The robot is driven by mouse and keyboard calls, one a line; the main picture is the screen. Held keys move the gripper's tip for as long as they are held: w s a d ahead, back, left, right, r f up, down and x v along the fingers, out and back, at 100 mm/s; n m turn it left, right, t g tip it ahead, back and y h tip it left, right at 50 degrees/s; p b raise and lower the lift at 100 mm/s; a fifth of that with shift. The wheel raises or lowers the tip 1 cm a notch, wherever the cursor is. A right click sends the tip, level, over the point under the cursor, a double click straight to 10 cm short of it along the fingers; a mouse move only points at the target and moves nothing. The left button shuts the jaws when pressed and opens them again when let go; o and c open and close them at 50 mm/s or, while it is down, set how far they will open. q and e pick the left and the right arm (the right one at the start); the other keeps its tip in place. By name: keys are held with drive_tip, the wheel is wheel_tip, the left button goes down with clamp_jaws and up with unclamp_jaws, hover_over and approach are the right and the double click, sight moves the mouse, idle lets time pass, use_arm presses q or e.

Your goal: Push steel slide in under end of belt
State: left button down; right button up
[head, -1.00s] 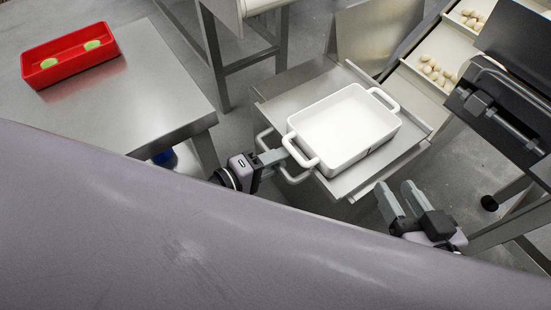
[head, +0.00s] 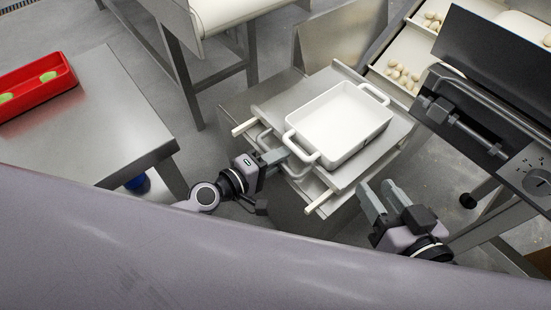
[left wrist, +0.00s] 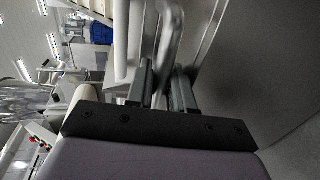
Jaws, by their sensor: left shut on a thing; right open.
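The steel slide (head: 345,178) is a flat metal plate between two pale rails, with a looped grey handle (head: 298,171) at its front. A white two-handled dish (head: 340,125) sits upright on it. My left gripper (head: 274,156) is shut on the slide's handle; in the left wrist view its fingers (left wrist: 160,88) are on either side of the grey handle bar (left wrist: 172,35). My right gripper (head: 378,192) is open and empty, in front of the slide's right side. A pale belt (head: 225,12) end shows at the top left of centre.
A red tray (head: 35,90) with green pieces stands on a steel table (head: 110,115) at left. White trays (head: 385,85) with several beige pieces lie back right. A dark machine (head: 480,105) stands close at right. An upright steel panel (head: 340,32) stands behind the slide.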

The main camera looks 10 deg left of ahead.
use_arm(q)
drive_tip(key=shift+w+d, duration=0.1)
drive_tip(key=shift+w, duration=0.1)
use_arm(e)
drive_tip(key=shift+w+d+r, duration=0.2)
drive_tip(key=shift+d+r, duration=0.05)
use_arm(q)
drive_tip(key=c, duration=1.2)
unclamp_jaws()
use_arm(e)
drive_tip(key=shift+s, duration=0.15)
use_arm(q)
drive_tip(key=shift+s, duration=0.1)
use_arm(e)
drive_tip(key=shift+a+f, duration=0.1)
drive_tip(key=shift+f, duration=0.1)
use_arm(q)
drive_tip(key=shift+s, duration=0.1)
use_arm(e)
drive_tip(key=shift+a+r, duration=0.1)
